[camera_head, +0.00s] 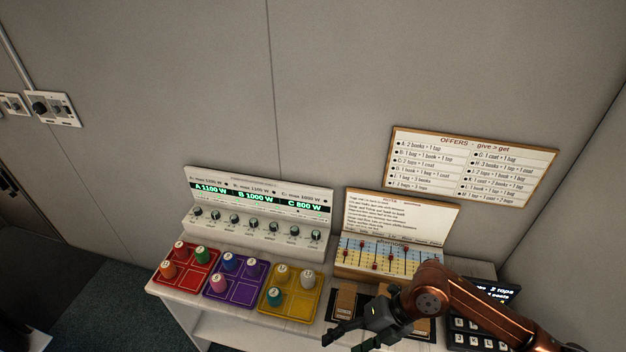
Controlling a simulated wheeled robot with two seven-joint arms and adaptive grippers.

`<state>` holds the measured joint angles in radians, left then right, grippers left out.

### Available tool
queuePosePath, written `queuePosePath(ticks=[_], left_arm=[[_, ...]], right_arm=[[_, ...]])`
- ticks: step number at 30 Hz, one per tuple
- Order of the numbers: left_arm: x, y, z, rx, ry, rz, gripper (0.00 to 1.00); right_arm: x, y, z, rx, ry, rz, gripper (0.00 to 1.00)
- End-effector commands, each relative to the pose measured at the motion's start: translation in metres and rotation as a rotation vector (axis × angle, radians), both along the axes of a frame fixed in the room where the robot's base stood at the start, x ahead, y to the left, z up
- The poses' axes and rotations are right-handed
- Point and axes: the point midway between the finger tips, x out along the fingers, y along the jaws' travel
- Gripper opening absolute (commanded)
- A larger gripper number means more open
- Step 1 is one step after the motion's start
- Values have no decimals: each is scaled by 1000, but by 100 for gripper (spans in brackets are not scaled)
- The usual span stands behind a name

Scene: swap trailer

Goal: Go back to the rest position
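My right arm (475,303) comes in from the lower right, copper-coloured and bent over the right part of the counter. Its dark gripper (338,335) points left, over the counter's front area beside the yellow tray (302,308). The fingers are small and dark, and I cannot tell whether they are open or closed. No held object is visible. My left gripper is not in view.
The white counter (178,301) holds a red tray (183,279), a purple tray (247,290), several coloured pegs, a knob panel (262,209), a slider board (372,259) and a keypad (470,339). An offers board (472,165) hangs on the wall. Floor is clear at left.

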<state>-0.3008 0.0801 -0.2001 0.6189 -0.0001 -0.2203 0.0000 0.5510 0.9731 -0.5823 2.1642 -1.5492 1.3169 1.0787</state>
Motion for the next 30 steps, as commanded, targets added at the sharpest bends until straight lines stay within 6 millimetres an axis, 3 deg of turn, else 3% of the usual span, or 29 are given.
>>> queuePosePath(ticks=[4, 6, 8, 10, 12, 14, 16, 20, 23, 26, 30], left_arm=[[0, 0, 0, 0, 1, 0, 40], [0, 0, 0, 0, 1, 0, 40], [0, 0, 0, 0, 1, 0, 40], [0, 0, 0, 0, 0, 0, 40], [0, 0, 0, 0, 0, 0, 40], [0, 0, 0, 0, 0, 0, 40], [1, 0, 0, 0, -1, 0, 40], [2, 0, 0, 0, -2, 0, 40], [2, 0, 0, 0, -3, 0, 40], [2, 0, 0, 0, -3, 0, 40], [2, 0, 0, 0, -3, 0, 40]], right_arm=[[-15, 64, 58, 379, 23, -18, 60], [-11, 86, 102, 603, 30, -72, 60], [-1, 93, 141, 783, 32, -144, 60], [19, 88, 182, 978, 33, -257, 60], [45, 70, 216, 1151, 32, -398, 60], [71, 45, 235, 1279, 33, -542, 60], [102, 7, 246, 1403, 36, -731, 60], [151, -74, 229, 1535, 50, -1107, 60], [173, -133, 191, 1559, 75, -1392, 60], [180, -185, 140, 1527, 113, -1669, 60], [166, -242, 57, 1401, 191, -2026, 60]])
